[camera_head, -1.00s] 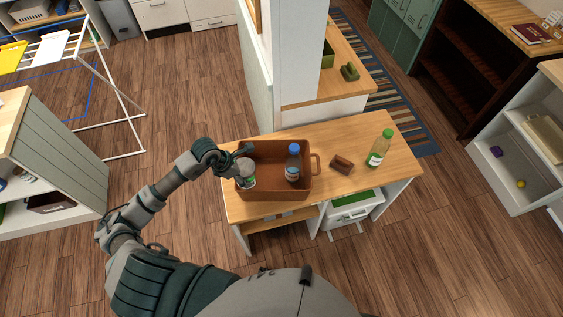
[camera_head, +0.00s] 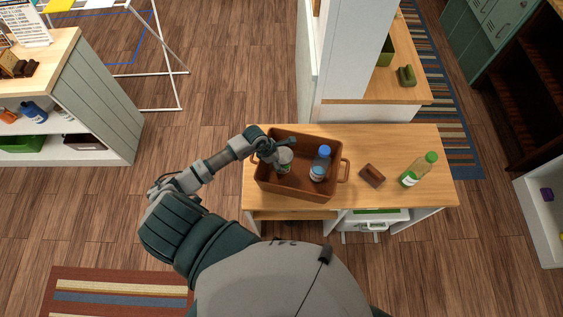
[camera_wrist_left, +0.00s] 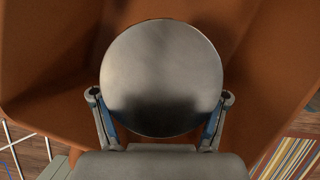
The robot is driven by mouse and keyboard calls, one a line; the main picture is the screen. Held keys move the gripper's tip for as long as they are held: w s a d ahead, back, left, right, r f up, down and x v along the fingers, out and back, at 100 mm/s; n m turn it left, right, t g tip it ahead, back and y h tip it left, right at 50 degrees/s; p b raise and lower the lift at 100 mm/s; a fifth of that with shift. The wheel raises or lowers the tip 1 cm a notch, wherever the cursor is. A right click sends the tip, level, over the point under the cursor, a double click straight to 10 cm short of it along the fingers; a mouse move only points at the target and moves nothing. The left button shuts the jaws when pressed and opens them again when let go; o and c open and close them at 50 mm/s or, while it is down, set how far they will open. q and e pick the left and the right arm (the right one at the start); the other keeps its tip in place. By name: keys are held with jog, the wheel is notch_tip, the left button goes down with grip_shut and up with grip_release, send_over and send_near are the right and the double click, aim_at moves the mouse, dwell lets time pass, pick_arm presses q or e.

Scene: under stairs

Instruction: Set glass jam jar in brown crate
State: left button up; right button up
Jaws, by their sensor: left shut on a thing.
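The glass jam jar (camera_head: 284,163) is inside the left part of the brown crate (camera_head: 292,190), which stands on the wooden counter. My left gripper (camera_head: 281,152) reaches in over the crate's left side and is shut on the jar. In the left wrist view, the jar's round grey lid (camera_wrist_left: 162,75) sits between the two fingers, with the crate's brown walls (camera_wrist_left: 45,50) around it. The jar's base is hidden, so I cannot tell whether it touches the crate floor. My right gripper is not in view.
A blue-capped bottle (camera_head: 320,165) stands in the crate, right of the jar. A small brown block (camera_head: 372,175) and a green-capped bottle (camera_head: 418,170) are on the counter (camera_head: 445,188) to the right. A white pillar (camera_head: 350,60) rises behind the counter.

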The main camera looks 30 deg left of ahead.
pick_arm(q)
jog(key=shift+s+a+f, duration=0.1)
jog(key=shift+a+f, duration=0.1)
jog(key=shift+f, duration=0.3)
jog(key=shift+a+f, duration=0.2)
jog(key=shift+f, duration=0.3)
jog(key=shift+a+f, duration=0.1)
jog(key=shift+a, duration=0.1)
jog(key=o, duration=1.3)
jog(key=shift+d, duration=0.1)
jog(key=o, duration=0.4)
jog(key=shift+d, duration=0.4)
jog(key=shift+a+r, duration=0.15)
jog(key=shift+r, duration=0.1)
jog(key=v, duration=1.1)
jog(key=shift+s+a+r+b, duration=0.15)
jog(key=shift+r+b, duration=0.15)
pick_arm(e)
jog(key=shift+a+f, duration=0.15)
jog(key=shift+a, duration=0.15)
